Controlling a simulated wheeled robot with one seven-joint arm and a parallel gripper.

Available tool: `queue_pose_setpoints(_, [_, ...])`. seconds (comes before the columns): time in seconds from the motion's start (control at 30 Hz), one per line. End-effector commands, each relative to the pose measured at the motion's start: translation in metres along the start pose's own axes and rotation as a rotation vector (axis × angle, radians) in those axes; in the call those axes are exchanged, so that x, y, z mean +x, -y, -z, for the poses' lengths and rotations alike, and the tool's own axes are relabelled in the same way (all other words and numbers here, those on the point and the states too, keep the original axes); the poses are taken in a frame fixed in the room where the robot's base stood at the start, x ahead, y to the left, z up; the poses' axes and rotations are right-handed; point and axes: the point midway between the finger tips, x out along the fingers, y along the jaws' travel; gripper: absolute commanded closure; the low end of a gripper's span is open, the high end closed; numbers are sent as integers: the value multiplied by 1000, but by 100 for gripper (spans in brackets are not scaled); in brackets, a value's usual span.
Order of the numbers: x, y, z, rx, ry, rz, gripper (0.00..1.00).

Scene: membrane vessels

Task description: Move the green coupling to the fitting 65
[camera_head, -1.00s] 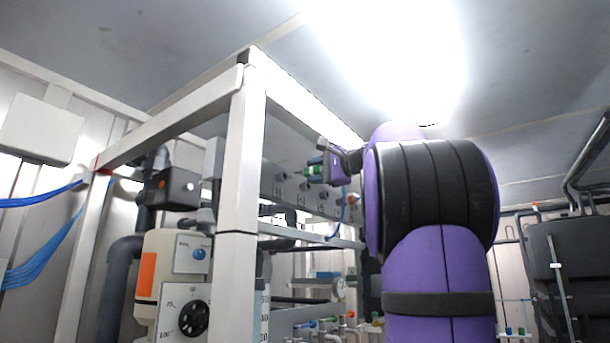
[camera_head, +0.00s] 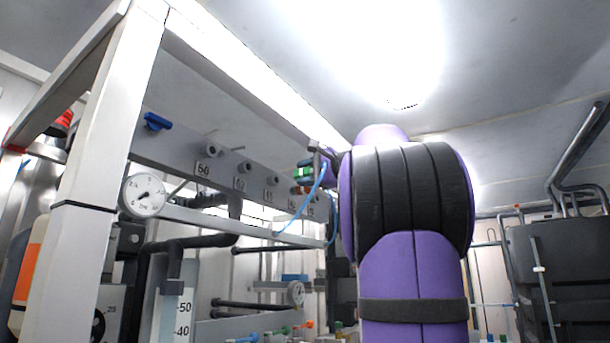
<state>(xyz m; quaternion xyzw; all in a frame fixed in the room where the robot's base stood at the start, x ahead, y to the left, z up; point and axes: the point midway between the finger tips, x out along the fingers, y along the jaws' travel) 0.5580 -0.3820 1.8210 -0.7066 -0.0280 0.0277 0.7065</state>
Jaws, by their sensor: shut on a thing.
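The green coupling (camera_head: 304,173), with a blue part next to it, is at my gripper (camera_head: 317,163), which is shut on it at the upper right of the panel. My arm partly hides the gripper's fingers. The labels farther right are small. I cannot tell for sure which fitting is 65. An orange-brown fitting shows just below the coupling, and whether the two touch is unclear.
A white frame post (camera_head: 88,190) and top beam (camera_head: 245,70) stand around the panel. A blue hose (camera_head: 304,209) hangs below the gripper. A pressure gauge (camera_head: 143,195) is at left. Pipes and small coloured valves lie below. A dark tank (camera_head: 560,270) stands right.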

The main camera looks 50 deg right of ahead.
Motion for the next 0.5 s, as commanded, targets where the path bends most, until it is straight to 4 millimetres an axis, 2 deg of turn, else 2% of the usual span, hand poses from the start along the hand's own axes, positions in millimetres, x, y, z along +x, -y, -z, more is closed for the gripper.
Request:
queue_pose_setpoints(0.27, [2,0,0,0,0,0,100])
queue_pose_setpoints(0.5, [15,0,0,1,1,-2,100])
